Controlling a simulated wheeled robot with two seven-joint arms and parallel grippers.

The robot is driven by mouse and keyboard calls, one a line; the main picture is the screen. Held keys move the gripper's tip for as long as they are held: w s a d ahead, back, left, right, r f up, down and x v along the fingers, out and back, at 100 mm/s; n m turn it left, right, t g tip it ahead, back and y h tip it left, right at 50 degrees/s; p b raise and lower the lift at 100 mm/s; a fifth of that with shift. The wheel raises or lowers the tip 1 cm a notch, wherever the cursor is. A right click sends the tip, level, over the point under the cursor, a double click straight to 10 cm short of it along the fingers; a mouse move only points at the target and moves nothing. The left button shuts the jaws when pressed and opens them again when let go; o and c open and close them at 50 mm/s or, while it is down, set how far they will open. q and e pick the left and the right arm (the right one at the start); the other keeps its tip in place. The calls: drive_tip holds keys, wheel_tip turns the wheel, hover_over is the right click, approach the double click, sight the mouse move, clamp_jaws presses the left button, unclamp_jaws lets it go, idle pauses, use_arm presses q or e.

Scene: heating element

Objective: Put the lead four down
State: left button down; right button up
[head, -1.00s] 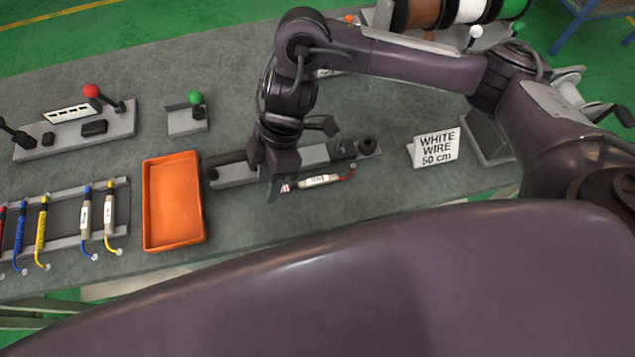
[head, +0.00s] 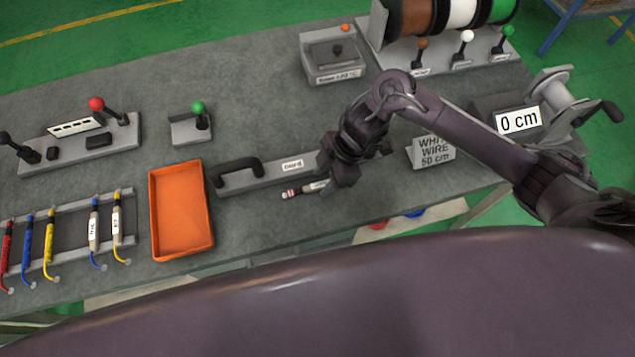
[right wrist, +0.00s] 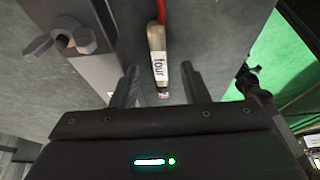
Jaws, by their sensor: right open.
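The lead four (right wrist: 158,60) is a pale sleeve with a "four" label, a red wire at one end and a striped tip at the other. It lies on the grey table beside the long grey fixture. In the head view, the lead (head: 312,187) shows its striped tip end, and my right gripper hides the rest. My right gripper (head: 338,187) is over the lead's right part. In the right wrist view, its fingers (right wrist: 158,80) are apart, with the lead between and beyond them, not clamped. My left gripper is not in view.
The grey fixture (head: 290,166) with a black handle lies just behind the lead. An empty orange tray (head: 208,240) is to its left, and a rack of several leads (head: 130,239) is further left. A "WHITE WIRE 50 cm" sign (head: 432,155) stands to the right.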

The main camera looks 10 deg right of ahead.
drive_tip(key=shift+a+f, duration=0.2)
drive_tip(key=shift+f, duration=0.35)
drive_tip(key=shift+c, duration=0.3)
clamp_jaws()
